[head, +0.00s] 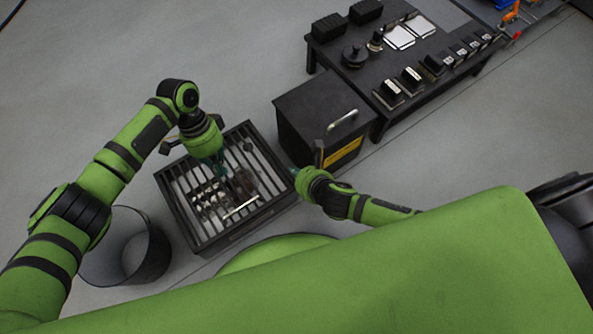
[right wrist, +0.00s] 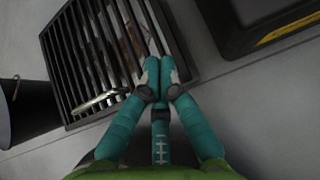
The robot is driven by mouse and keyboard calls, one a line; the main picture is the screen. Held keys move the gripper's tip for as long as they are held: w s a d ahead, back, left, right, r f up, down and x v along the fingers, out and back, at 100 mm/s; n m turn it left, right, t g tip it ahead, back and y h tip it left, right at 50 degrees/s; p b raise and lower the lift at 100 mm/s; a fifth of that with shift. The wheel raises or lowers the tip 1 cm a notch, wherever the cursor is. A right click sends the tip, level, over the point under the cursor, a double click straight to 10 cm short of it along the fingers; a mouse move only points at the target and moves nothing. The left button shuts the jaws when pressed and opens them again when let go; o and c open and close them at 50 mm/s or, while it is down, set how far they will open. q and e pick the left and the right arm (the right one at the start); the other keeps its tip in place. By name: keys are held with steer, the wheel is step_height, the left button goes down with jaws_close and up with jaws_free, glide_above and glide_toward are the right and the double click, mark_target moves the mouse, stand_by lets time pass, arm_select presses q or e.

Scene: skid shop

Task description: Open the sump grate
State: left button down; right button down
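The sump grate (head: 185,185) is a dark frame with parallel bars, lying flat across the sump box; brownish and pale bits show around its middle. A pale bar-like handle (head: 241,207) lies near its front edge, and also shows in the right wrist view (right wrist: 98,101). My left gripper (head: 220,172) points down over the middle of the grate; its fingertips are too small to read. My right gripper (head: 294,172) is at the grate's right edge. In the right wrist view its teal fingers (right wrist: 155,68) are together, with nothing seen between them, overlapping the grate's edge in the picture.
A black cabinet (head: 300,110) with a metal handle and yellow label stands behind right of the sump. A dark bin (head: 150,262) stands at the front left. A low black table (head: 345,85) holds several parts at the back right. The floor at the back left is clear.

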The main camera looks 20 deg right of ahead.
stand_by(0.6)
arm_select(q)
steer(key=c, duration=1.1)
jaws_free()
